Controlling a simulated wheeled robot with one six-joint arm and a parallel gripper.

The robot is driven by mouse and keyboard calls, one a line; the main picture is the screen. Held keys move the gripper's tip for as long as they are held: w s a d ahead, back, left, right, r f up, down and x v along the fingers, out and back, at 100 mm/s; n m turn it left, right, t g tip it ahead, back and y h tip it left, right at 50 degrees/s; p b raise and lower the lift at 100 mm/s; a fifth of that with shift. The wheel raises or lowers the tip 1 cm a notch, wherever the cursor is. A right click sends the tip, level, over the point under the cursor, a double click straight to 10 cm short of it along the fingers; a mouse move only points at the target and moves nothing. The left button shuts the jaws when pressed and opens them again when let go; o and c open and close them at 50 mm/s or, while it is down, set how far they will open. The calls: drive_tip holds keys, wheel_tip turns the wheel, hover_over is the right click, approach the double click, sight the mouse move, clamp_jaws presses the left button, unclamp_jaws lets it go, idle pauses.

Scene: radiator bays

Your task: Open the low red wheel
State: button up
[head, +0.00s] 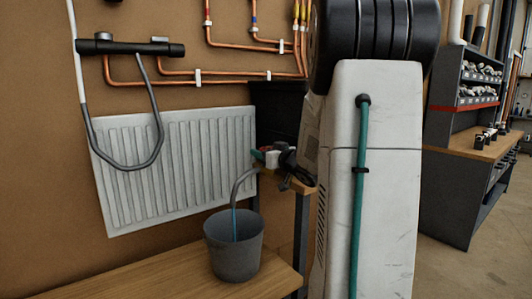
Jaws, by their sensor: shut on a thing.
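My gripper (284,160) is at the right end of the white radiator (175,165), small in the head view. It is shut on a small red part (265,149), which appears to be the low red wheel; the jaws and arm hide most of it. How far the wheel is turned cannot be told. A grey curved spout (240,181) comes down just left of the gripper. A thin blue stream (235,224) runs from it into a dark grey bucket (234,248).
The bucket stands on a wooden bench (160,279) at the front. Copper pipes (220,80) and a black bar with a grey hose (130,47) are on the brown wall above the radiator. My own arm fills the centre right. Shelves with a workbench (475,146) stand at far right.

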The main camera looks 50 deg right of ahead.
drive_tip(key=shift+n+y, duration=0.6)
drive_tip(key=shift+y, duration=0.4)
drive_tip(key=shift+a+r+y, duration=0.1)
drive_tip(key=shift+r+y, duration=0.05)
drive_tip(key=shift+y, duration=0.15)
drive_tip(key=o, duration=1)
drive_tip(key=s, duration=0.7)
drive_tip(key=shift+s+a, duration=0.35)
